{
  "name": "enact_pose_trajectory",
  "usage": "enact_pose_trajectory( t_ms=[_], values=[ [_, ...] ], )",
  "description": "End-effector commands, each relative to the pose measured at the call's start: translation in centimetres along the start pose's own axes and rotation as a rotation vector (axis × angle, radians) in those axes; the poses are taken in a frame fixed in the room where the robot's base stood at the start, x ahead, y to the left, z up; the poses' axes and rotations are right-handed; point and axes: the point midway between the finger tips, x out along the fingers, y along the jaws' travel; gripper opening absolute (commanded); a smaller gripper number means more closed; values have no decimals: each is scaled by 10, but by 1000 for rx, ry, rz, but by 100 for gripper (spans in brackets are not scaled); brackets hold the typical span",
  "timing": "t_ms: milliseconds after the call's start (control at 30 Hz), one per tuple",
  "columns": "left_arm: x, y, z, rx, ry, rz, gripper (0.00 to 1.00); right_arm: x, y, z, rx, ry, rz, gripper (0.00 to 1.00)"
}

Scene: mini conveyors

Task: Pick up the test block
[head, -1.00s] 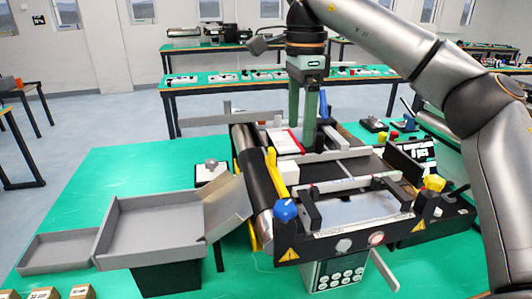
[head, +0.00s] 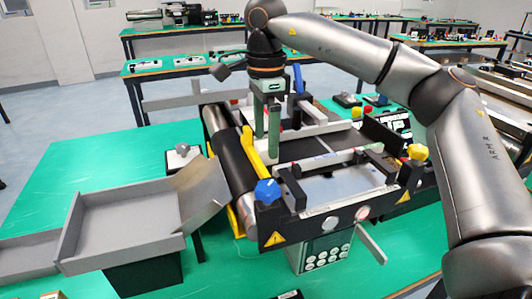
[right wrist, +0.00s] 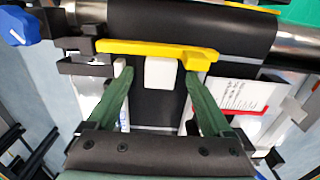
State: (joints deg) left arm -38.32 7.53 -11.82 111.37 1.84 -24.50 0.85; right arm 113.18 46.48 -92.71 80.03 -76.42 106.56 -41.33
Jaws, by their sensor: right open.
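The test block appears to be the small white block (right wrist: 159,73). In the right wrist view it sits on the black conveyor belt (right wrist: 155,104), against a yellow guide bar (right wrist: 120,46). My right gripper (head: 267,150) points down over the conveyor in the head view, its two green fingers apart. In the right wrist view the fingers reach along either side of the block, with gaps on both sides, and nothing is gripped. In the head view the block is largely or wholly hidden by the fingers. My left gripper is not in view.
A red-and-white card (right wrist: 240,95) lies near the fingers. The green table (head: 90,160) is clear at the left.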

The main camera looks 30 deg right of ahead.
Motion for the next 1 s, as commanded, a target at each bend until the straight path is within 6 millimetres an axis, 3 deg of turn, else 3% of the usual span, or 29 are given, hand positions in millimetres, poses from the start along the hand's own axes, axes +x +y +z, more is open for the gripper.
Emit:
enact_pose_trajectory(
  t_ms=[200,467,1000],
  values=[
    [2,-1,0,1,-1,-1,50,26,0,-1,1,0,0,85],
    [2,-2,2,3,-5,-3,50,28,0,-1,1,-1,-1,84],
    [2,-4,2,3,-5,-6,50,28,0,-1,0,0,-1,23]
  ],
)
